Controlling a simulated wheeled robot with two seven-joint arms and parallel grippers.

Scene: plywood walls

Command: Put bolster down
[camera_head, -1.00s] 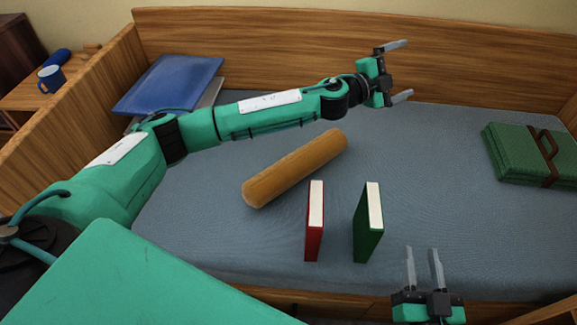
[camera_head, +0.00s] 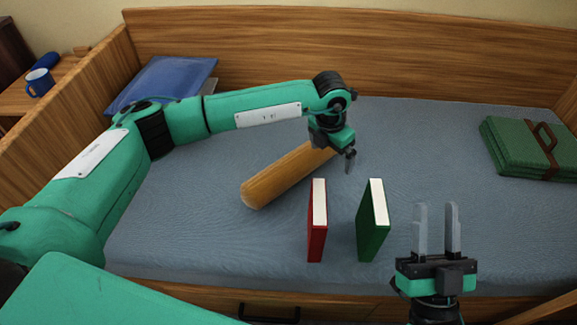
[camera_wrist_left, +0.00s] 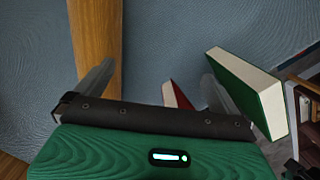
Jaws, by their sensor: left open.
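The bolster (camera_head: 285,178), a mustard-brown cylinder, lies slantwise on the grey-blue bed mattress (camera_head: 225,240). Its far right end is partly hidden by my left gripper (camera_head: 350,160). That gripper points down beside this end, empty and open. In the left wrist view the bolster (camera_wrist_left: 95,35) runs along the left side, partly behind the left finger, and is not between the fingers of the gripper (camera_wrist_left: 160,88). My right gripper (camera_head: 437,206) is at the front right, its two fingers apart with nothing between them.
A red book (camera_head: 317,225) and a green book (camera_head: 373,222) stand upright in front of the left gripper. A folded green blanket (camera_head: 520,150) lies at the right. A blue folder-like pad (camera_head: 165,82) lies back left.

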